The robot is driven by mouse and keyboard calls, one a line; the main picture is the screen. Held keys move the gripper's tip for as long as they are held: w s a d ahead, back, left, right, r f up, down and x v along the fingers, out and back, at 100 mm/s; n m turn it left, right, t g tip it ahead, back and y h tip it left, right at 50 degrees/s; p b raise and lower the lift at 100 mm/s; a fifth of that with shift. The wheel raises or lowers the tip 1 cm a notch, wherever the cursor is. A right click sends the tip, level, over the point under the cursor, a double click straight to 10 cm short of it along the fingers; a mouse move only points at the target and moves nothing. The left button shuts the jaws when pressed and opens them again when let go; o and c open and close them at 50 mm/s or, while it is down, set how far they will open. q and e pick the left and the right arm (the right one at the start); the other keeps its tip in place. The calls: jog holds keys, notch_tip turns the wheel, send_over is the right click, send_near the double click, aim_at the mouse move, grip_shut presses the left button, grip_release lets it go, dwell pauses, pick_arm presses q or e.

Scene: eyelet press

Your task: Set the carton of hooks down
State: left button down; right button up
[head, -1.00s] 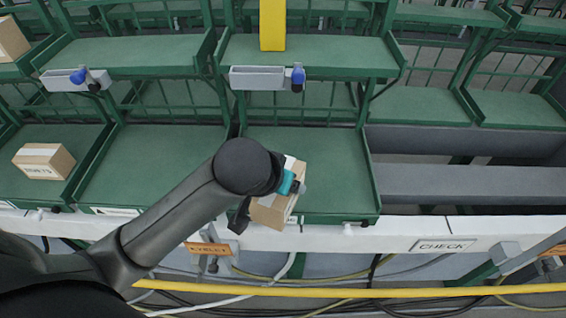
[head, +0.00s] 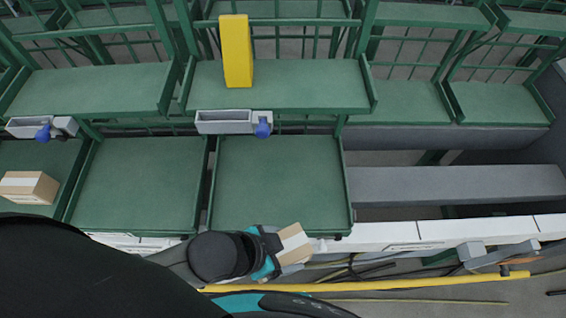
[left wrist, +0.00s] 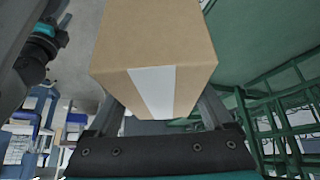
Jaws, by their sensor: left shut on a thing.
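The carton (head: 294,243) is a brown cardboard box with a pale tape strip. My left gripper (head: 278,247) is shut on it, just in front of the front edge of the green shelf bay. In the left wrist view the carton (left wrist: 155,45) fills the space between the two fingers (left wrist: 158,115), with its taped face toward the camera. No print on it can be read. My right gripper is not in view.
The green lower shelf bay (head: 277,180) behind the carton is empty, as is the bay (head: 138,185) to its left. Another carton (head: 28,187) sits in the far left bay. A yellow block (head: 236,50) stands on the upper shelf. A yellow rail (head: 400,284) runs along the front.

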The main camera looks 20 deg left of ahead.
pick_arm(q)
jog(key=shift+s+d+r, duration=0.1)
jog(key=shift+d+r, duration=0.2)
send_over(285, 189)
jog(key=shift+s+d+f+b, duration=0.15)
jog(key=shift+f+b, duration=0.2)
jog(key=shift+f, duration=1.25)
jog(key=shift+s+d+f+b, duration=0.1)
jog(key=shift+f+b, duration=0.2)
jog(key=shift+f, duration=1.25)
jog(key=shift+w+a+f, duration=0.15)
jog(key=shift+w+f, duration=0.25)
jog(key=shift+w, duration=0.05)
jog(key=shift+m, duration=0.3)
grip_release()
jog(key=shift+s+a+f, duration=0.1)
jog(key=shift+s+f, duration=0.15)
jog(key=shift+r, duration=0.2)
jog(key=p+v, duration=0.1)
jog(key=v, duration=0.6)
jog(key=shift+r, duration=0.15)
